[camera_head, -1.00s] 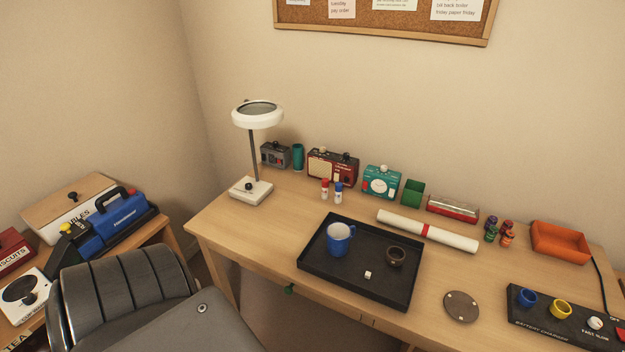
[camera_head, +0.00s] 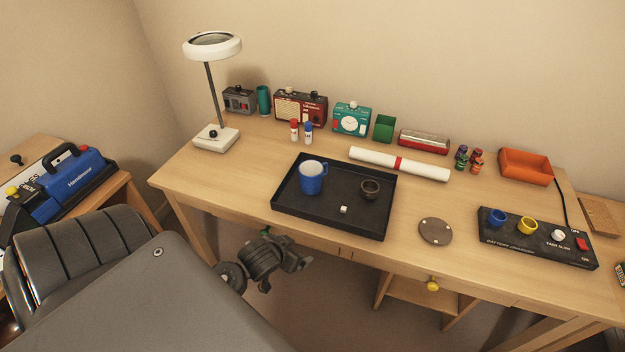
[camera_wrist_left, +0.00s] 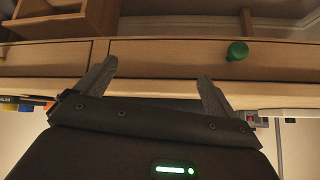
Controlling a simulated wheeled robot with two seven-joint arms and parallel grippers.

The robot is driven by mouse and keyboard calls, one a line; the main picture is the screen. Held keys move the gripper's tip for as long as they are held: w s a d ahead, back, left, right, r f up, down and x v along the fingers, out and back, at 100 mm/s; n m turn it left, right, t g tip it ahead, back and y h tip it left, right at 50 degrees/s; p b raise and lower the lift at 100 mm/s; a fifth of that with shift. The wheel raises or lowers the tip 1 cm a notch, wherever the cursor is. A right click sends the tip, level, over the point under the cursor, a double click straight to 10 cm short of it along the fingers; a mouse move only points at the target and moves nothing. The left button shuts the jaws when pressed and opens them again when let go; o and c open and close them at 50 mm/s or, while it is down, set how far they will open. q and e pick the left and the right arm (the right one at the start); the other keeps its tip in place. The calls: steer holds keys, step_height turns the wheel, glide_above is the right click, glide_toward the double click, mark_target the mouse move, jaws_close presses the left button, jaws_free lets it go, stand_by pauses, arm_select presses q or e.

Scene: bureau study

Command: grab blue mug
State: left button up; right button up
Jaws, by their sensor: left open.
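The blue mug (camera_head: 312,178) stands upright in the left part of a black tray (camera_head: 340,224) on the desk, its handle to the right. My left gripper (camera_head: 300,262) is below the front edge of the desk, in front of the tray and lower than the mug. In the left wrist view its two fingers (camera_wrist_left: 155,85) are apart with nothing between them, facing the desk's drawer fronts. The mug does not show in the left wrist view. My right gripper is in neither view.
A dark bowl-like cup (camera_head: 370,190) and a small white cube (camera_head: 344,210) share the tray. A white roll (camera_head: 400,164) lies behind it. The desk edge and a green knob (camera_wrist_left: 237,51) are close to my left gripper.

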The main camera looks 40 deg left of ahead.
arm_select(q)
steer(key=w+a+r+n+t+y, duration=0.1)
steer(key=w+a+r+t, duration=0.3)
steer(key=r, duration=0.3)
steer(key=w+a+r+n+t, duration=0.1)
steer(key=w+a+r, duration=0.4)
steer(key=w+r, duration=0.15)
glide_toward(316, 166)
steer(key=shift+p+x, duration=0.55)
steer(key=shift+x, duration=2.2)
steer(key=shift+s+f, duration=0.1)
steer(key=shift+f, duration=0.1)
steer(key=c, duration=1.1)
steer(key=shift+a, duration=0.1)
steer(key=shift+c, duration=0.7)
steer(key=shift+r, duration=0.15)
